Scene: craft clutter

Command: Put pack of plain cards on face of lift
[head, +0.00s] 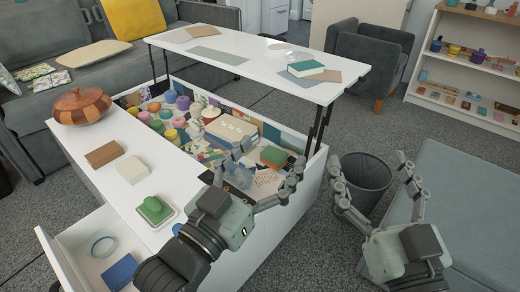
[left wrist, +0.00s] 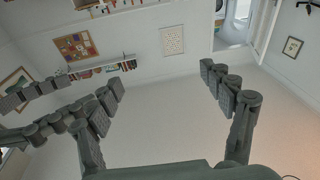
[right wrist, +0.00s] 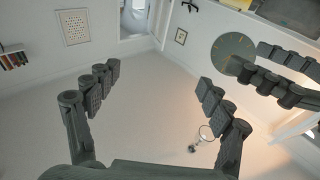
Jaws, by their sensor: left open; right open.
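The raised lift top (head: 255,50) of the white coffee table stands on dark struts at the back. A white block-like pack (head: 132,169), which looks like the plain cards, lies on the fixed white tabletop (head: 85,137) at the left; no label is readable. A brown pack (head: 104,154) lies beside it. My left gripper (head: 262,165) is open and empty above the storage well, right of the white pack. My right gripper (head: 375,170) is open and empty near the bin. Both wrist views show empty spread fingers, the left (left wrist: 165,90) and right (right wrist: 160,85).
The lift top holds a green-topped stack (head: 305,68), a grey mat (head: 218,56) and flat sheets. A wooden bowl (head: 82,105) and green-lidded box (head: 153,210) share the fixed top. The well (head: 319,160) is crowded with jars. An open drawer (head: 70,255) and black bin (head: 365,180) stand nearby.

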